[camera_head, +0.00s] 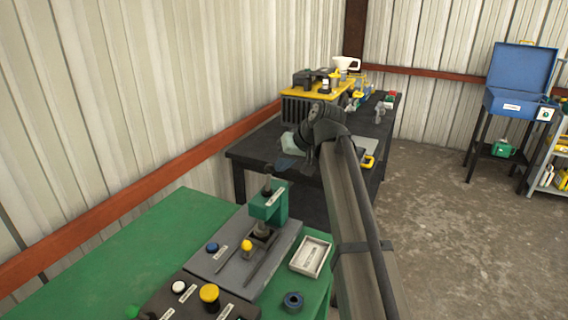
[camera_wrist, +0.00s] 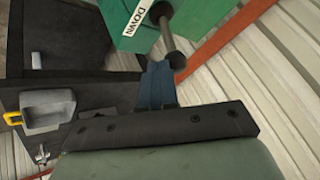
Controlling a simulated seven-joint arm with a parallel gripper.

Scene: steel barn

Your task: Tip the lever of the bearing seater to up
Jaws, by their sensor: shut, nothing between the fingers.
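The bearing seater (camera_head: 268,207) is a green press head above a grey base plate on the green table. In the wrist view its green head (camera_wrist: 190,18) carries a white label reading DOWN. The lever (camera_wrist: 168,35) is a dark rod with a round knobbed end, and it sticks out from the head beside that label. In the head view the lever (camera_head: 267,187) is small and its angle is hard to read. My gripper (camera_wrist: 159,66) has its blue fingers shut and empty, with tips right by the knob; I cannot tell if they touch. In the head view my gripper (camera_head: 284,167) is above and behind the press.
A white tray (camera_head: 310,256) and a dark blue ring (camera_head: 293,301) lie right of the press. A control box with buttons (camera_head: 206,298) stands in front. A dark bench (camera_head: 250,150) with several tools is behind. A corrugated wall runs along the left.

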